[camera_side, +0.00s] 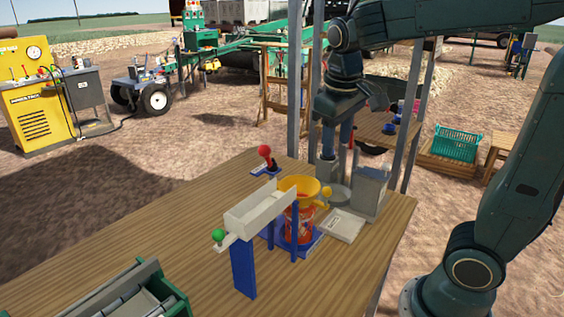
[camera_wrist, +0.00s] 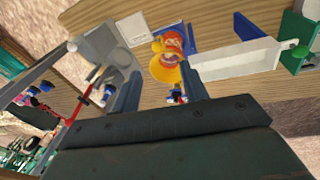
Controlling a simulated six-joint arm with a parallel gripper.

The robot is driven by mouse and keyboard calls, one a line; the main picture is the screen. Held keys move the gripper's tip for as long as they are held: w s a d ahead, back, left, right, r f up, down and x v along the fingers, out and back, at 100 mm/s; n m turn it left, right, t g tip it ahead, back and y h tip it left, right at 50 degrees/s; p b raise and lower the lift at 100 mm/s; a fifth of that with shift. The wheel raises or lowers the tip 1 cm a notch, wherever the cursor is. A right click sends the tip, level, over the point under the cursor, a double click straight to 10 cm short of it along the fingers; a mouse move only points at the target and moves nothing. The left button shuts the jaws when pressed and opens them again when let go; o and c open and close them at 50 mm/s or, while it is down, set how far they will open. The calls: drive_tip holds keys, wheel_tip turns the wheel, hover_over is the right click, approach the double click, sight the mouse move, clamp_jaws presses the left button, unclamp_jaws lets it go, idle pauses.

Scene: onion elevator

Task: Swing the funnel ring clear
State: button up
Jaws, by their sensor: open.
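The yellow funnel ring (camera_side: 298,187) sits over the mouth of a red jar (camera_side: 300,226), with a yellow knob (camera_side: 326,192) on its right side. The jar stands on a blue base (camera_side: 312,247). My gripper (camera_side: 337,153) is open and empty, pointing down above and behind the funnel, apart from it. In the wrist view the funnel (camera_wrist: 164,70) shows between the two fingers of my gripper (camera_wrist: 161,80), beyond their tips. The jar (camera_wrist: 173,40) shows beside it.
A pale chute (camera_side: 257,208) with a green knob (camera_side: 218,235) stands left of the funnel. A grey device (camera_side: 369,190) with a round plate stands close on the right. A red-knobbed lever (camera_side: 266,155) is behind. The left of the wooden table (camera_side: 150,225) is mostly clear.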

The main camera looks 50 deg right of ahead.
sight(327, 188)
drive_tip(key=shift+m+g, duration=0.3)
drive_tip(key=shift+g, duration=0.5)
drive_tip(key=w, duration=0.2)
drive_tip(key=w+d+f, duration=0.1)
drive_tip(key=shift+w+d+f, duration=0.15)
drive_tip(key=shift+w+d, duration=0.05)
drive_tip(key=shift+w, duration=0.15)
drive_tip(key=shift+f, duration=0.15)
drive_tip(key=d+f, duration=0.1)
drive_tip(key=f, duration=0.7)
drive_tip(key=d+f, duration=0.1)
drive_tip(key=f, duration=0.4)
drive_tip(key=shift+s+d+f, duration=0.1)
drive_tip(key=shift+s+d, duration=0.15)
drive_tip(key=shift+d, duration=0.05)
clamp_jaws()
